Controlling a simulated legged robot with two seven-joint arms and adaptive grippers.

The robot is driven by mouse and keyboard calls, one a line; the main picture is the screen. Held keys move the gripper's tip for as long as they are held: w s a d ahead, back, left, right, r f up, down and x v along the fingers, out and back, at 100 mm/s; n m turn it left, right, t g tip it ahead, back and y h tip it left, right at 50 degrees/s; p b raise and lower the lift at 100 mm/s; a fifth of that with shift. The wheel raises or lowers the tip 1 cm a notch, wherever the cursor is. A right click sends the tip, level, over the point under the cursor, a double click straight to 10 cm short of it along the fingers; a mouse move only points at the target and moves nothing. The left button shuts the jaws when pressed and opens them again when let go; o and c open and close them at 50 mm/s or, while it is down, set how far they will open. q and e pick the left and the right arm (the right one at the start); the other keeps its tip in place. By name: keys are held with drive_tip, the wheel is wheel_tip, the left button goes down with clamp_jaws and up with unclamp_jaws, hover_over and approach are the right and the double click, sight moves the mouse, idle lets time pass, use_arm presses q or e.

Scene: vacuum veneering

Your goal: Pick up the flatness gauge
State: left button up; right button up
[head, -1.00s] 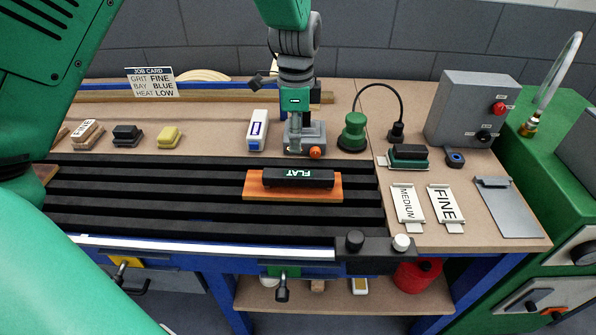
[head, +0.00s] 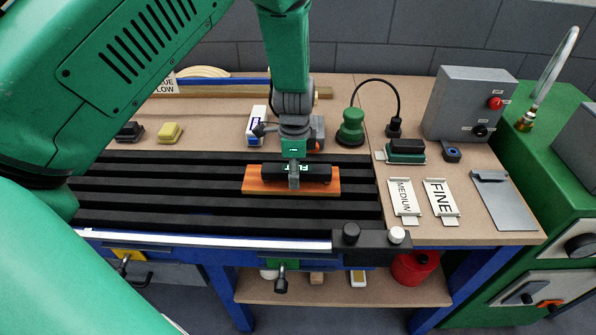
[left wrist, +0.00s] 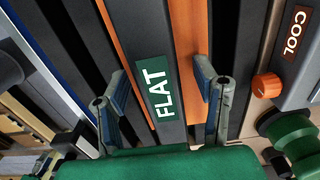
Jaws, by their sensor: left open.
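The flatness gauge (head: 321,174) is a black bar with a green "FLAT" label, lying on an orange board (head: 262,188) on the slatted black bed. My left gripper (head: 294,183) is over the gauge's middle and covers part of its label in the head view. In the left wrist view the open fingers of my left gripper (left wrist: 160,88) stand on either side of the gauge (left wrist: 156,45), with gaps between them and the bar. Whether the fingertips reach down beside the bar is hard to tell. My right gripper is not in view.
Behind the gauge are a grey unit with an orange knob, marked COOL in the left wrist view (left wrist: 268,85), and a green knobbed object (head: 351,128). White MEDIUM (head: 403,200) and FINE (head: 441,200) plates lie right. The bed's left part is clear.

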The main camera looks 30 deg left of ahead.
use_arm(q)
drive_tip(key=shift+d, duration=0.1)
drive_tip(key=shift+r, duration=0.15)
drive_tip(key=c, duration=0.3)
drive_tip(key=shift+s, duration=0.1)
drive_tip(key=c, duration=0.8)
clamp_jaws()
drive_tip(key=shift+a, duration=0.4)
